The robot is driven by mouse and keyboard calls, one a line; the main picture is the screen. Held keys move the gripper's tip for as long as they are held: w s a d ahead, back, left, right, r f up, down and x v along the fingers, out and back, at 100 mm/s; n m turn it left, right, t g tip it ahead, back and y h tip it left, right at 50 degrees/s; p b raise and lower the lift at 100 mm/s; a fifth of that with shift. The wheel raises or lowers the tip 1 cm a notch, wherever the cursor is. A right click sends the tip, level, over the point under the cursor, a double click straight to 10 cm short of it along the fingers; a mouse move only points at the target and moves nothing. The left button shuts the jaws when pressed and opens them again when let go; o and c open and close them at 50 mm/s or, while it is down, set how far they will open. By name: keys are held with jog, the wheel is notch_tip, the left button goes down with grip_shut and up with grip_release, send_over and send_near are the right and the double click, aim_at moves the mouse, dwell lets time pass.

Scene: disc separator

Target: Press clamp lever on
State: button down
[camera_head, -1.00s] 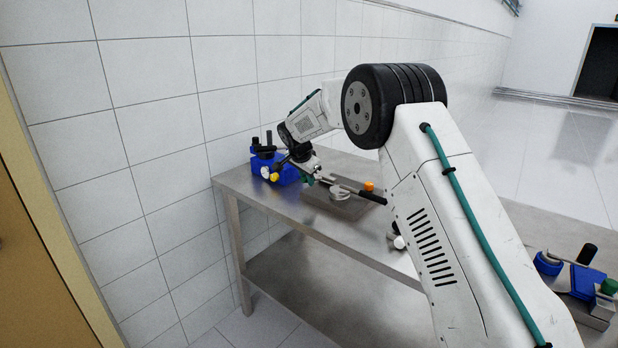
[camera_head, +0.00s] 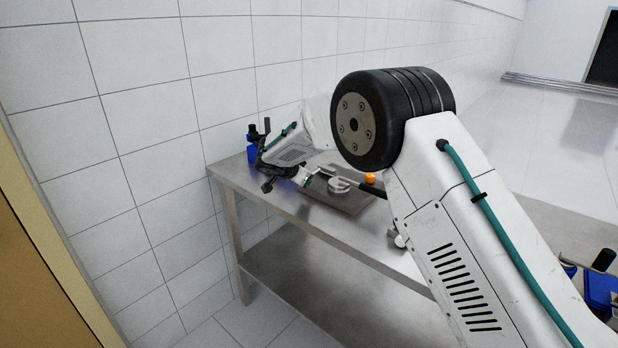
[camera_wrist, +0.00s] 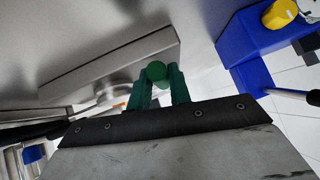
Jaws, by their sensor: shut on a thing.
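My gripper (camera_wrist: 159,78) has green fingers and is shut on a round green knob (camera_wrist: 155,70) in the wrist view. I cannot tell for certain that this knob belongs to the clamp lever. In the head view my gripper (camera_head: 305,179) is low over the steel table, left of a round silver part (camera_head: 339,185). A black handle (camera_head: 374,191) reaches to the right from that part. My wrist hides much of the area around the grip.
A steel table (camera_head: 290,208) stands against a tiled wall. A blue device (camera_head: 251,152) stands at its far left end. It also shows in the wrist view (camera_wrist: 240,45), with a yellow knob (camera_wrist: 279,14). An orange knob (camera_head: 370,178) is near the black handle.

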jog(key=c, duration=1.3)
grip_release()
jog(key=v, duration=0.7)
jog(key=shift+s+r, duration=0.2)
jog(key=shift+a, duration=0.2)
